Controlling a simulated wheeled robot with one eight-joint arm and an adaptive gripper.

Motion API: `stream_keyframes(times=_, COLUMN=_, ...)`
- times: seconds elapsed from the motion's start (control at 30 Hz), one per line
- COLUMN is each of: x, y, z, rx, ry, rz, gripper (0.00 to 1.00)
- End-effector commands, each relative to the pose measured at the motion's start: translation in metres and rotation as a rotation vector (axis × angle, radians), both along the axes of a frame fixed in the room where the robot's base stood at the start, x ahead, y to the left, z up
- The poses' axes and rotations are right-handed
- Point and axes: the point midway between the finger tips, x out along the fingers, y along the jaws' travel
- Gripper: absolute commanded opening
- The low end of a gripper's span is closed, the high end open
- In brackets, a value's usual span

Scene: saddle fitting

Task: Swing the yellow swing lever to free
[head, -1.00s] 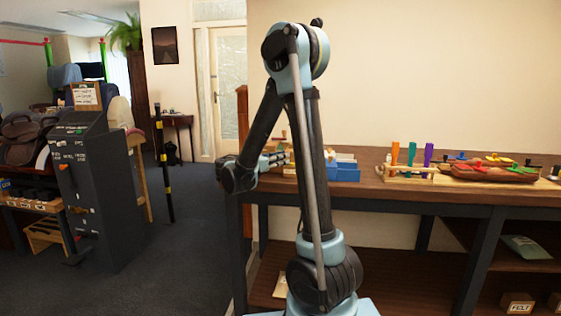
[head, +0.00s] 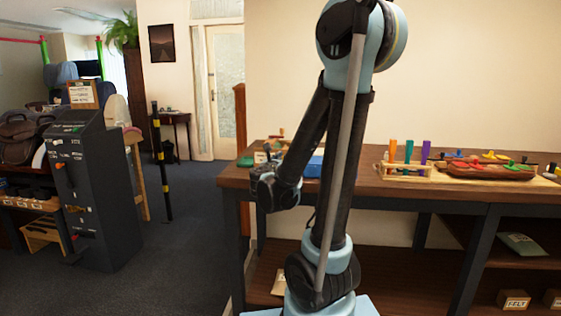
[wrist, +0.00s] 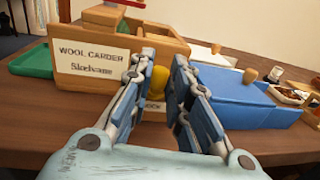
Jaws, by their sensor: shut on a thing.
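In the wrist view the wool carder (wrist: 110,62), a wooden box with a white label, stands on the bench right in front of my gripper (wrist: 162,62). A yellow rounded part (wrist: 159,80), which looks like the swing lever's end, shows between my two blue-padded fingers. The fingers are shut on it. Most of the lever is hidden by the fingers, so its angle cannot be told. A second small label beneath it is partly covered.
A blue bin (wrist: 235,100) stands just right of my fingers. A green tray (wrist: 33,62) lies at the left. On the bench (head: 400,190) are a rack with coloured handles (head: 408,165) and a brown tray (head: 490,172) farther right. A dark control cabinet (head: 95,190) stands left.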

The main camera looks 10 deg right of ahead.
Motion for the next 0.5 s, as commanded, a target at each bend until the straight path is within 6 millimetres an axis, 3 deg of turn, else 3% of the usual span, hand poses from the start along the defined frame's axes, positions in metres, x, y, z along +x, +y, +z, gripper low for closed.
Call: stream_keyframes(times=0.5, x=-0.013, y=-0.014, z=-0.001, rx=0.001, ry=0.001, rz=0.235, gripper=0.00)
